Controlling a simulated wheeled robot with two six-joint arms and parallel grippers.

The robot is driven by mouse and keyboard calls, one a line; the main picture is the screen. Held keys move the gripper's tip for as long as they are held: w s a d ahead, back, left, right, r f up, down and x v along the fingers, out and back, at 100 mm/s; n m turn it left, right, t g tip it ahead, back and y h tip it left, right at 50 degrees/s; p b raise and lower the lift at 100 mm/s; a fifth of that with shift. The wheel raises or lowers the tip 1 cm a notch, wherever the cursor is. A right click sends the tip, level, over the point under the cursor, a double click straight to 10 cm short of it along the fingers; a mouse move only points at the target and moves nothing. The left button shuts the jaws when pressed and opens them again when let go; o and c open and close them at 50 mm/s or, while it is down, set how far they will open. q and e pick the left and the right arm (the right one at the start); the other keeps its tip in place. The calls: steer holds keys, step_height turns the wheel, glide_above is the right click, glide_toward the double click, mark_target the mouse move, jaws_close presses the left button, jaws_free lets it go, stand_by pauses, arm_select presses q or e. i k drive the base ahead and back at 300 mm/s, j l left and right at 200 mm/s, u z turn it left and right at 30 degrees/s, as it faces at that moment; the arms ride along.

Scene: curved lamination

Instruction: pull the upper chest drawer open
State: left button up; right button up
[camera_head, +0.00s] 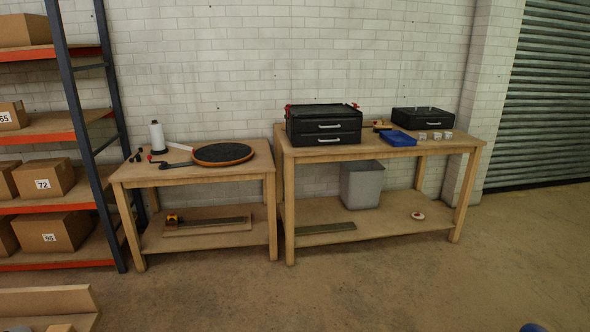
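The black tool chest (323,113) stands on the left part of the right-hand wooden workbench. It has two drawers, one above the other, each with a pale bar handle on the front. The upper drawer (305,127) and the lower drawer (306,140) both look closed, their fronts flush. Red parts show at the chest's top corners. Neither of my grippers shows clearly. A small blue shape at the bottom right edge is too cut off to identify.
A blue tray (397,138), small pale blocks and a black case (422,117) share the right bench (375,152). A grey bin (361,185) stands on its lower shelf. The left bench (140,174) holds a round black disc (222,152). Shelving (50,130) is at left. The floor in front is mostly clear.

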mark_target(348, 123)
steer(key=i+z, duration=0.1)
steer(key=i, duration=1.6)
steer(key=i+l, duration=0.2)
steer(key=i, duration=0.2)
steer(key=i+l+z, duration=0.1)
steer(key=i+l, duration=0.15)
steer(key=i, duration=0.15)
steer(key=i+l, duration=0.15)
steer(key=i, duration=0.25)
steer(key=i+l+z, duration=0.1)
steer(key=i, duration=0.35)
steer(key=l, duration=0.1)
